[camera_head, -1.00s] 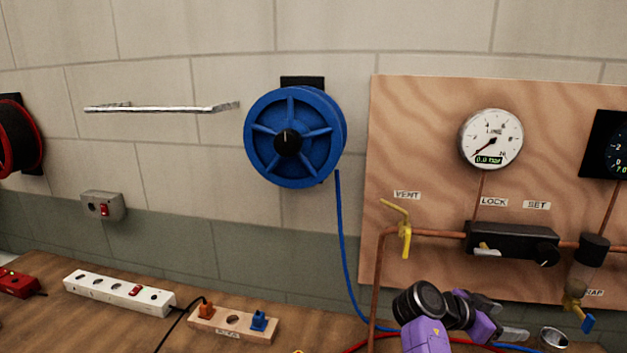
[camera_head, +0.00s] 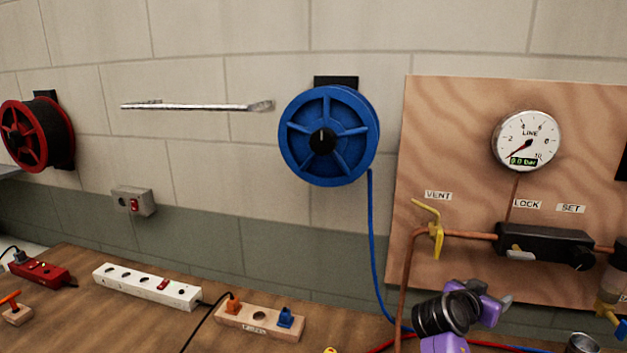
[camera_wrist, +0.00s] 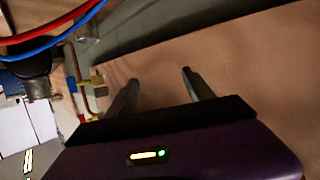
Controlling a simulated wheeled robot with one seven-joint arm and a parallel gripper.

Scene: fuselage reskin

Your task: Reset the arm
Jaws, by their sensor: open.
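My arm shows at the lower right of the head view, purple and black, in front of the plywood gauge panel. My gripper (camera_wrist: 160,92) shows in the wrist view with its two grey fingers apart and nothing between them. Beyond the fingers is a plain brown surface. In the head view the end of the arm is at the bottom, and the fingers cannot be made out clearly.
The plywood panel (camera_head: 470,160) carries a gauge (camera_head: 526,141), a yellow vent lever (camera_head: 436,240) and copper pipe. A blue reel (camera_head: 325,140) hangs left of it, its hose running down beside my arm. Power strips (camera_head: 147,287) lie on the wooden bench (camera_head: 120,325).

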